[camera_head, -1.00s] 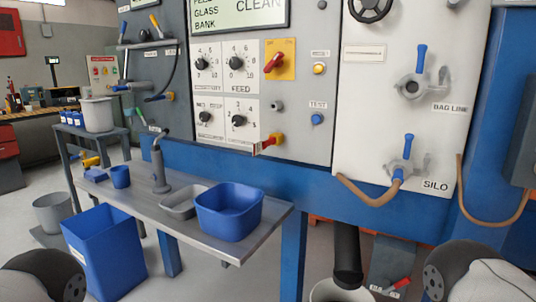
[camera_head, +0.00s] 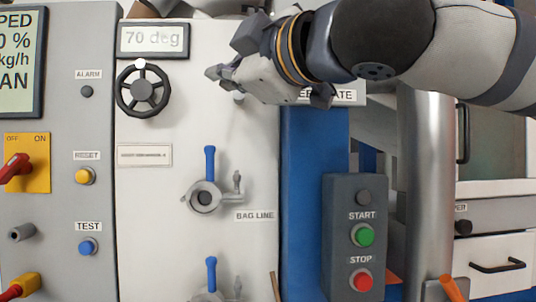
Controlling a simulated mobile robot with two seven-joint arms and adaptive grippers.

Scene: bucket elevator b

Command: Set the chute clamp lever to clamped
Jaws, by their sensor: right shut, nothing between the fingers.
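No lever labelled as the chute clamp can be made out. My right gripper (camera_head: 225,77) reaches in from the upper right, shut and empty, in front of the upper part of the white panel (camera_head: 145,215). It hides part of the panel and of a label ending in "ATE" (camera_head: 342,97). Below it, clear of the fingers, the BAG LINE valve (camera_head: 203,197) has an upright blue lever (camera_head: 210,163). A second upright blue lever (camera_head: 211,272) shows at the bottom edge, its valve cut off. My left gripper is not in view.
A black handwheel (camera_head: 143,91) sits under the "70 deg" display (camera_head: 154,40). Right of the blue post (camera_head: 313,190) is a START/STOP box (camera_head: 354,240). An orange handle (camera_head: 451,288) shows at the bottom right, beside a metal column (camera_head: 428,190).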

